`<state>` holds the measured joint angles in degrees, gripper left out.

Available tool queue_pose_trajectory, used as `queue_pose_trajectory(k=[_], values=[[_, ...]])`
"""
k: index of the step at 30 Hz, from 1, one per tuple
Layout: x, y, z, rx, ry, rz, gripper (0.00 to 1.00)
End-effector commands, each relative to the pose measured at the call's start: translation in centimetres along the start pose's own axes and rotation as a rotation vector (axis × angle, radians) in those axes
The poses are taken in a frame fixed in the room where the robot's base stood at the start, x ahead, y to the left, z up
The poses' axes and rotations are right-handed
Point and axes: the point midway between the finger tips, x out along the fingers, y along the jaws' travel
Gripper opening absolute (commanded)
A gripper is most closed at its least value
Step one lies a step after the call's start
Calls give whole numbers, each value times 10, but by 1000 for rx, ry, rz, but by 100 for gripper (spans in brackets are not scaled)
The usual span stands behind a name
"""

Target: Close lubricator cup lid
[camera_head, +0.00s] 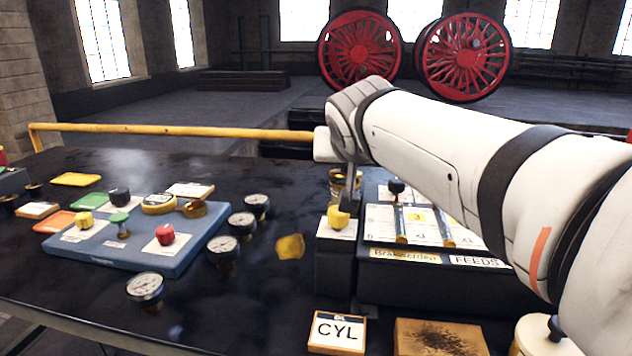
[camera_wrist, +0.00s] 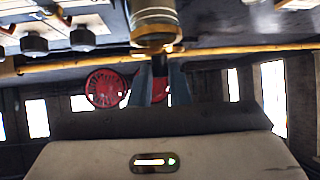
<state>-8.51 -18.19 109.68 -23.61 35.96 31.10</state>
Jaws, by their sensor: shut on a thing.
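A brass cup (camera_head: 336,186) stands at the left end of the black box in the head view, partly hidden behind my gripper (camera_head: 349,190). In the wrist view a brass cylinder (camera_wrist: 155,20) with a wider brass rim is at the top middle. My gripper (camera_wrist: 160,88) points at it, with both fingers close below the rim. It is shut on a small dark piece (camera_wrist: 160,64) beside the rim. I cannot tell whether this piece is the lid's handle, nor how far the lid stands open.
A yellow knob (camera_head: 338,217) sits just in front of the cup. The feeds panel (camera_head: 440,238) is right of it, under my arm. A CYL sign (camera_head: 337,331) and a brown block (camera_head: 440,338) are in front.

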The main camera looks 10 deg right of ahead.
Motion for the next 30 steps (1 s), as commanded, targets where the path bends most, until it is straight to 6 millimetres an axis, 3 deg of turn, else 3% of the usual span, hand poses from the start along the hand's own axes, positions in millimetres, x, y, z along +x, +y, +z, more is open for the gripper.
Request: queue_pose_trajectory(k=[1, 3, 28, 29, 30], values=[[7, 0, 12, -3, 11, 0, 0], [6, 0, 12, -7, 33, 2, 0], [4, 0, 12, -16, 97, 10, 0], [4, 0, 12, -16, 97, 10, 18], [3, 0, 12, -16, 98, 10, 22]])
